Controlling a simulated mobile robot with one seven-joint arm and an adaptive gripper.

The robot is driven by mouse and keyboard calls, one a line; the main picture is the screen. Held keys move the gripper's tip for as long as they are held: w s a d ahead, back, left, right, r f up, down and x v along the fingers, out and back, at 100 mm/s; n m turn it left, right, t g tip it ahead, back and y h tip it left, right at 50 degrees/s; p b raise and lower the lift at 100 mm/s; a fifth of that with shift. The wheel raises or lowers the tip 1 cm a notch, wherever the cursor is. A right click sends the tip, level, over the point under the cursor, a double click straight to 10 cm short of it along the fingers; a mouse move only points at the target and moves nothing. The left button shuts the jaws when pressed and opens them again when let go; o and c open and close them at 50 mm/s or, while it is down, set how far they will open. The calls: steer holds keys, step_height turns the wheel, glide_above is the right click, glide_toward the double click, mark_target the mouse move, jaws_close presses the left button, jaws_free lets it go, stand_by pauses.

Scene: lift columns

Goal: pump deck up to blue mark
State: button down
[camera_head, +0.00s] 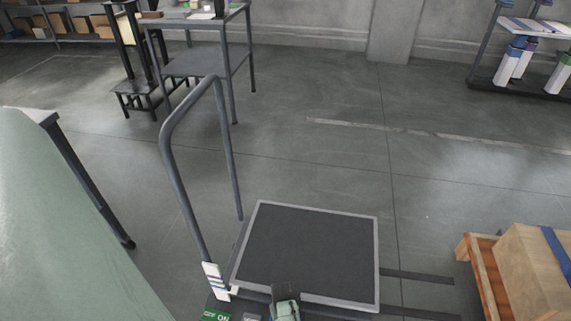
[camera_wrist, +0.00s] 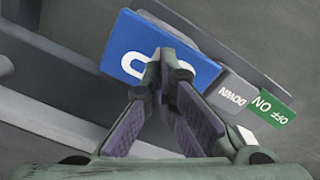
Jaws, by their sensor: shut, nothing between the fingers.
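The lift deck (camera_head: 310,250) is a dark square platform with a grey rim, low in front of a tall bent handle (camera_head: 185,170). A white strip with coloured bands (camera_head: 212,277) stands at the deck's near left corner; the bands are too small to tell apart surely. In the wrist view a blue UP pedal (camera_wrist: 205,73) lies beside a grey DOWN pedal (camera_wrist: 236,92) and a green ON/OFF pedal (camera_wrist: 272,108). My gripper (camera_wrist: 163,68) is shut and empty over the blue pedal, hiding part of its lettering. I cannot tell whether it touches. My wrist shows at the deck's near edge.
A pale green surface (camera_head: 60,220) fills the left. A wooden pallet (camera_head: 485,275) with a cardboard box (camera_head: 535,270) stands at the right. A grey table (camera_head: 195,68) and a shelf rack (camera_head: 520,85) stand farther back. The floor beyond the deck is clear.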

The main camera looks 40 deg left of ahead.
steer(key=shift+f+b, duration=0.85)
steer(key=shift+f, duration=0.65)
step_height(320, 180, up, 7)
steer(key=p, duration=0.7)
steer(key=shift+f, duration=0.1)
steer(key=shift+f+b, duration=1.4)
steer(key=shift+f, duration=0.45)
step_height(320, 180, up, 4)
steer(key=p, duration=0.4)
steer(key=shift+f, duration=0.1)
